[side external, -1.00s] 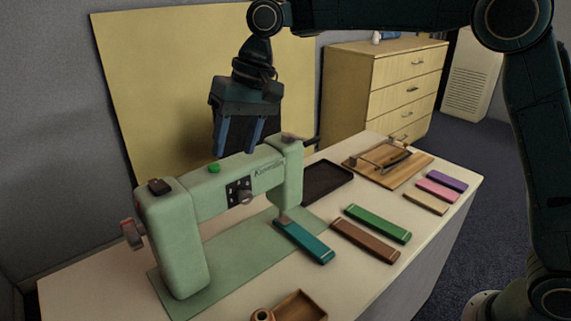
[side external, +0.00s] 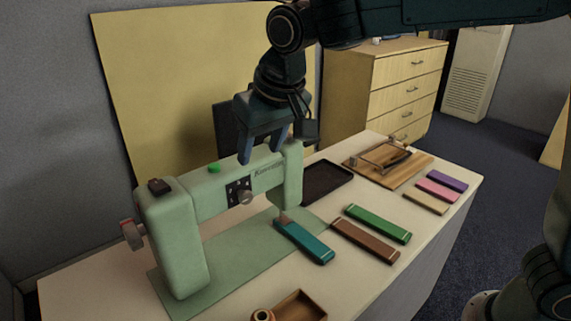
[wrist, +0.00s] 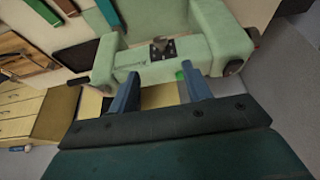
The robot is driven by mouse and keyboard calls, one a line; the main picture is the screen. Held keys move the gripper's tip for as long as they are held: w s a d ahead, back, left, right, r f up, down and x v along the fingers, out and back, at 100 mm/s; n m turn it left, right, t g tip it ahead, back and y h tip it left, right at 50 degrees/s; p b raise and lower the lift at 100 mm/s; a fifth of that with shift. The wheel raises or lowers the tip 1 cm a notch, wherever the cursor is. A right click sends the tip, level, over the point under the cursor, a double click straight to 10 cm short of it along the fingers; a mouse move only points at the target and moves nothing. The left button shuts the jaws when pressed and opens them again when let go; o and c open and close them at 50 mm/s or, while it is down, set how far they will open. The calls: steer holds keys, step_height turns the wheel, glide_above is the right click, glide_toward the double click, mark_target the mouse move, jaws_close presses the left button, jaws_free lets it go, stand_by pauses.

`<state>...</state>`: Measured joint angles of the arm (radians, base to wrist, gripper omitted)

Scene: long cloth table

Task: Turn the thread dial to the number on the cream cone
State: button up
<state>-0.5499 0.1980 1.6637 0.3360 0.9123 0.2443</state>
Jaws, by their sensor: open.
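A pale green sewing machine (side external: 180,235) stands on the table. A silver dial knob (side external: 245,197) sticks out of a dark plate with light marks on its front; the marks are too small to read. The dial also shows in the wrist view (wrist: 160,44). My gripper (side external: 260,152) is open and empty, its fingers pointing down over the machine's arm, above and apart from the dial. Both fingers show in the wrist view (wrist: 158,78). I cannot make out a cream cone in either view.
A green button (side external: 214,169) sits on the machine's top and a red-marked handwheel (side external: 132,233) at its left end. Teal (side external: 304,241), brown (side external: 365,240) and green (side external: 378,223) bars lie to the right. A wooden tray (side external: 300,306) is at the front, a dark tray (side external: 328,180) behind.

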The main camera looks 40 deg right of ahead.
mark_target(250, 193)
steer(key=shift+f, duration=0.1)
steer(key=x, duration=1.3)
steer(key=shift+w+f, duration=0.15)
steer(key=shift+f, duration=0.15)
steer(key=c, duration=0.9)
steer(key=shift+c, duration=0.2)
steer(key=shift+d+y, duration=0.1)
steer(key=shift+y, duration=0.2)
steer(key=shift+d+m+y, duration=0.2)
steer(key=shift+y, duration=0.6)
steer(key=shift+d+m+y, duration=0.15)
steer(key=shift+m+y, duration=0.05)
steer(key=shift+y, duration=0.6)
steer(key=y, duration=0.3)
steer(key=m+y, duration=0.1)
steer(key=shift+d+f+y, duration=0.25)
steer(key=shift+y, duration=0.15)
steer(key=shift+t, duration=0.3)
